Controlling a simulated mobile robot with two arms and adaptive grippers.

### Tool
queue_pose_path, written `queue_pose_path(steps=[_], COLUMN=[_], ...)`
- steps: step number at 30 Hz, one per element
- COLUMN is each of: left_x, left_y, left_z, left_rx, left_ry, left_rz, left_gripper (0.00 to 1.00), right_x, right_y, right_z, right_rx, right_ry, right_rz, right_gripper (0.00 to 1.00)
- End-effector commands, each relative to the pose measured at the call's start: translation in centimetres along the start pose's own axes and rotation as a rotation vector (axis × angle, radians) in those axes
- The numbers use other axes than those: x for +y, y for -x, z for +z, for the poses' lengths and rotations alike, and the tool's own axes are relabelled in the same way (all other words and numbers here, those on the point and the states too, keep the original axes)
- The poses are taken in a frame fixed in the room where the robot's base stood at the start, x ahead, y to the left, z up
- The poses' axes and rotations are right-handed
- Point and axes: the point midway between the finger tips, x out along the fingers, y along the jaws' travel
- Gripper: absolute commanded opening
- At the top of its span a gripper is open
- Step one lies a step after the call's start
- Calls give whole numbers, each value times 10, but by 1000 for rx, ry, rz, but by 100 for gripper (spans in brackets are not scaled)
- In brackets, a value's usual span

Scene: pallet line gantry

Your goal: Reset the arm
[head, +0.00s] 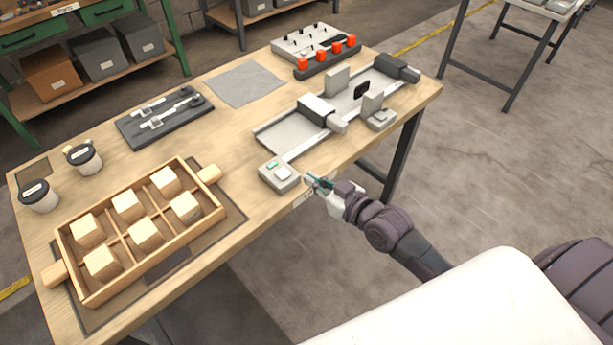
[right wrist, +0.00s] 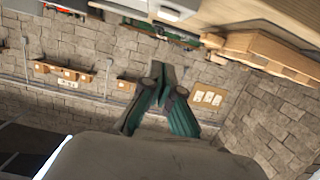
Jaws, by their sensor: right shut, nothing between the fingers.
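My right gripper (head: 318,184) is at the front edge of the wooden table, close beside a small grey control box (head: 279,175) with a green button. In the right wrist view its two green-grey fingers (right wrist: 161,80) come together at the tips, with nothing between them. My right arm (head: 390,229) reaches up to it from the lower right of the head view. My left gripper is in neither view.
A wooden tray (head: 82,295) with several wooden blocks fills the table's near left. A grey slide fixture (head: 290,133) lies behind the control box. Two lidded cups (head: 38,196), a dark tool mat (head: 165,117) and a grey cloth (head: 245,83) lie further back. Floor right of the table is clear.

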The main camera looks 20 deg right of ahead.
Motion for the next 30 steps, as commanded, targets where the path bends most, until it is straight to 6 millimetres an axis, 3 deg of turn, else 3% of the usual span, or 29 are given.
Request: queue_pose_path(steps=[23, 26, 29, 30], left_x=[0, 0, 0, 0], left_y=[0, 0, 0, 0], left_z=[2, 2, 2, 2], left_rx=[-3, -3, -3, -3], left_ry=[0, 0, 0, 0], left_rz=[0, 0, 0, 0], left_gripper=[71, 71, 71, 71], right_x=[1, 6, 16, 21], right_y=[0, -3, -6, -6], right_z=[2, 24, 73, 101], right_rx=[-3, -41, -128, -176], right_ry=[-1, -8, -24, -33], right_rz=[3, 21, 60, 79], right_gripper=[0, 0, 0, 0])
